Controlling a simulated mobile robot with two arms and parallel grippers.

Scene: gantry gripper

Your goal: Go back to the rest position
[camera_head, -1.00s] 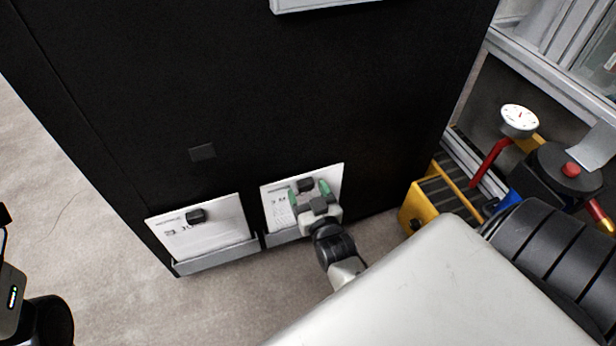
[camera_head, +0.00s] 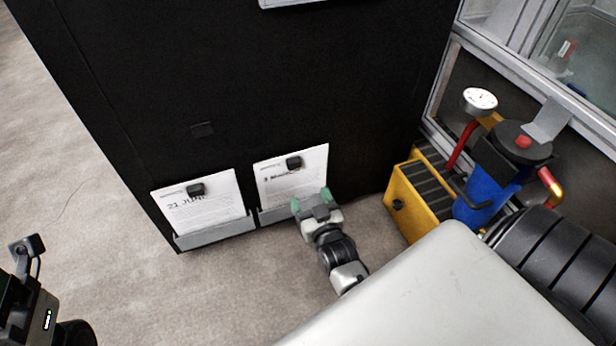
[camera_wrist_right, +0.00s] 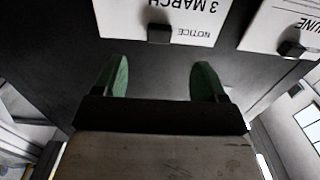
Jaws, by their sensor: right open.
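My right gripper (camera_head: 311,200) has green fingertips and is open and empty, low in front of the black panel (camera_head: 260,80). It is just below the right notice sheet (camera_head: 302,180), which stands in a grey holder with a black block near its top. In the right wrist view the two green fingers (camera_wrist_right: 161,78) are spread apart with nothing between them. That view shows the notice sheet (camera_wrist_right: 190,12) reading "3 MARCH" beyond the fingertips. Black parts of my left arm show at the lower left; its fingers are not seen.
A left notice sheet (camera_head: 215,212) reading "21 JUNE" stands in its own grey holder with a black block (camera_head: 195,190). A yellow box (camera_head: 418,205), blue cylinder (camera_head: 487,190) and gauge (camera_head: 480,100) stand at the right. Carpet (camera_head: 230,290) in front of the panel is clear.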

